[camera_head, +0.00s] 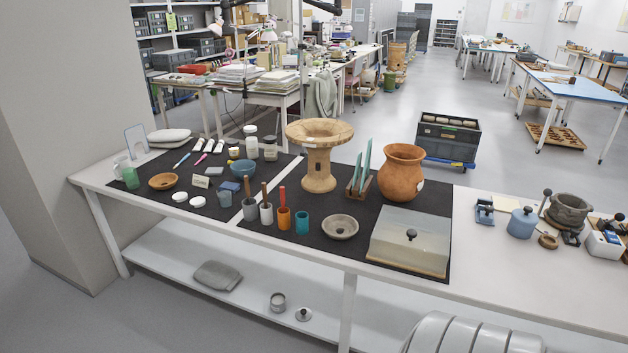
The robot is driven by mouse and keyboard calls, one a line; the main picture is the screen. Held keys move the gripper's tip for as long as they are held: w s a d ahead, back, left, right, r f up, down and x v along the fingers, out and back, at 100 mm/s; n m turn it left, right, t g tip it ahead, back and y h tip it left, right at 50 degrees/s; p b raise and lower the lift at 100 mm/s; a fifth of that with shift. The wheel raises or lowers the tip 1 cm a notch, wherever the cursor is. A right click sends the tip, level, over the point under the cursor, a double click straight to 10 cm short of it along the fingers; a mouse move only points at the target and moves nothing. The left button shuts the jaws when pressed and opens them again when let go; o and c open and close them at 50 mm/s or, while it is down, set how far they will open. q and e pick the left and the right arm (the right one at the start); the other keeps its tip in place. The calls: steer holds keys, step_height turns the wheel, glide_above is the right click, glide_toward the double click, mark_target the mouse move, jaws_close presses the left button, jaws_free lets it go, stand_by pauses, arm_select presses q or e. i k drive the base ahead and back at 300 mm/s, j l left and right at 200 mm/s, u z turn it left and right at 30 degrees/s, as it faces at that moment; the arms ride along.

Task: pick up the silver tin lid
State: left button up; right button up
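A small silver lid with a dark knob on top (303,314), which looks like the tin lid, lies knob up on the white lower shelf (185,262) under the table. It is near the shelf's front edge. An open round silver tin (278,301) stands just to its left, apart from it. Neither of my grippers is in view.
A grey folded-looking object (217,275) lies farther left on the shelf. A white table leg (347,308) stands right of the lid. The tabletop above holds pottery, cups, a wide pedestal bowl (319,150) and a knobbed box lid (411,240).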

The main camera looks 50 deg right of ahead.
mark_target(304, 314)
steer(key=z, duration=1.45)
